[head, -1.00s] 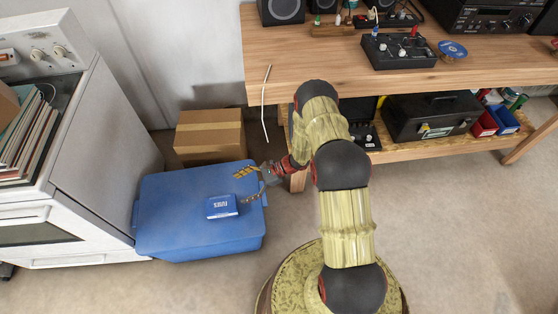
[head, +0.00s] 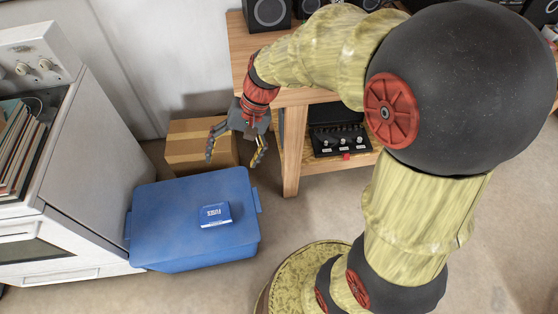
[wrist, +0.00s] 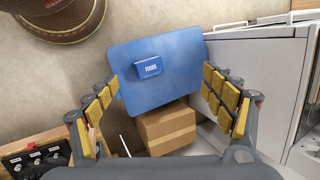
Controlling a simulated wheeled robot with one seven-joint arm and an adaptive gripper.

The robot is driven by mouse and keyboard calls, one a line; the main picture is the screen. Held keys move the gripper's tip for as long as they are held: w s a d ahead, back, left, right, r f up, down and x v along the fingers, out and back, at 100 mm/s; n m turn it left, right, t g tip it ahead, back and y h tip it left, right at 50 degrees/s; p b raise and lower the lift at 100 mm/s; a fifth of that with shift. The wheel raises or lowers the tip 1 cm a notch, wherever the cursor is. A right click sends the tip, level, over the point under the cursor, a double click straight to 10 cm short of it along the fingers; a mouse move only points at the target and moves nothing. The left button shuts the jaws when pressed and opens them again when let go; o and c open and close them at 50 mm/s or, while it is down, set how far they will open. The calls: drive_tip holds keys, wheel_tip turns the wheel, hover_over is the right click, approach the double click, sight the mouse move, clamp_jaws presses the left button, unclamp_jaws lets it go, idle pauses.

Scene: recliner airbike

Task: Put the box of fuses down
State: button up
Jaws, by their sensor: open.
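The blue box of fuses (head: 215,214) lies flat on the lid of a larger blue bin (head: 160,205) in the head view. My gripper (head: 235,160) is open and empty. It hangs above and behind the bin, clear of the box, with its fingers spread. In the wrist view, my gripper's fingers (wrist: 164,95) frame the bin from both sides, and nothing is between them up close.
A cardboard box (head: 200,143) stands behind the bin. A white stove (head: 85,130) with records on top is at the left. A wooden workbench (head: 291,150) is at the right, with black gear (head: 340,135) on its lower shelf. Bare floor lies in front of the bin.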

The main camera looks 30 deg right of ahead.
drive_tip(key=s+d+r+n+t+h, duration=0.2)
drive_tip(key=s+d+r, duration=0.1)
drive_tip(key=s+r, duration=0.2)
drive_tip(key=s+d+r+n+t+h, duration=0.2)
drive_tip(key=s+r, duration=0.4)
drive_tip(key=s, duration=0.3)
drive_tip(key=shift+s+d+r+n+t+h, duration=0.2)
drive_tip(key=shift+s+d+n+t+h, duration=0.15)
drive_tip(key=shift+n+t+h, duration=0.2)
drive_tip(key=shift+w, duration=0.1)
